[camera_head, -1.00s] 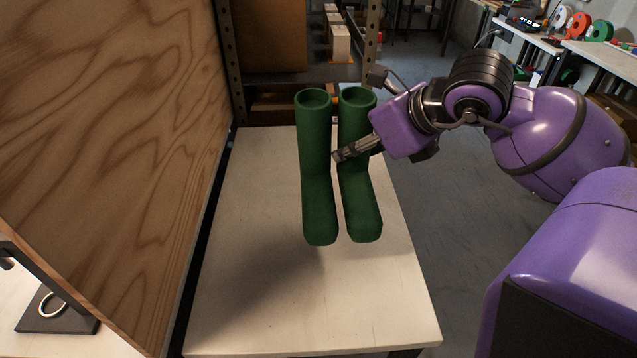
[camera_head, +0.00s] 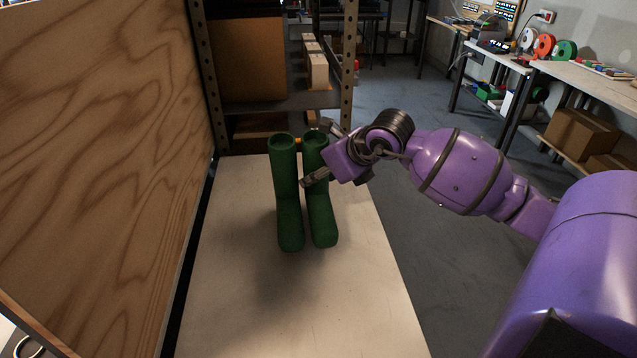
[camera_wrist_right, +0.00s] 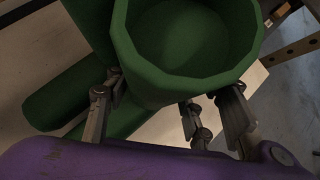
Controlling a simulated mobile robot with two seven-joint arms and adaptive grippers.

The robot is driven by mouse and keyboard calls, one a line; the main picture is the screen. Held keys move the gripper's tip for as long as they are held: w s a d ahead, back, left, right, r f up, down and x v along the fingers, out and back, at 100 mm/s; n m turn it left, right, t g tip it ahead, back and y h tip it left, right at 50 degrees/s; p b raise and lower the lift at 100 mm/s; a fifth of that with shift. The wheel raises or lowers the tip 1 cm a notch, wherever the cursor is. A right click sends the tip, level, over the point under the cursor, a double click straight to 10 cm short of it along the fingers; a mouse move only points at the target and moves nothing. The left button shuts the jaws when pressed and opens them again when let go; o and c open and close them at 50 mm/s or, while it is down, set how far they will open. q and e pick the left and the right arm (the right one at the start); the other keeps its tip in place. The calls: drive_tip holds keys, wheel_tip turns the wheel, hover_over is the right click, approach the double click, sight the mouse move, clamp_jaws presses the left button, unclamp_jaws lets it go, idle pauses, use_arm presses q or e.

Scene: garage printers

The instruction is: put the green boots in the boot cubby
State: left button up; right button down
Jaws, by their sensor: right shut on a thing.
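The pair of green boots (camera_head: 288,190) stands upright side by side in the head view, toes toward me, over the pale tabletop (camera_head: 290,310). A soft shadow on the table in front of them suggests they are held above it. My right gripper (camera_head: 308,181) comes in from the right and is shut on the right boot's shaft. In the right wrist view, its fingers sit on either side of a boot shaft (camera_wrist_right: 190,45), below the open top rim. The other boot is partly hidden behind it. My left gripper is out of view. I cannot tell which space is the boot cubby.
A tall wooden panel (camera_head: 90,150) stands along the table's left side. A metal-post shelf rack (camera_head: 205,85) with boxes stands just behind the table's far end. Open floor (camera_head: 400,240) lies right of the table. A workbench (camera_head: 590,85) with spools is farther right.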

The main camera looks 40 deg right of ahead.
sight(318, 183)
wheel_tip(318, 183, down, 2)
drive_tip(key=shift+w+f, duration=0.15)
drive_tip(key=shift+f, duration=0.3)
drive_tip(key=c, duration=1)
unclamp_jaws()
drive_tip(key=shift+f, duration=0.2)
drive_tip(key=shift+o, duration=1.2)
drive_tip(key=shift+r, duration=0.1)
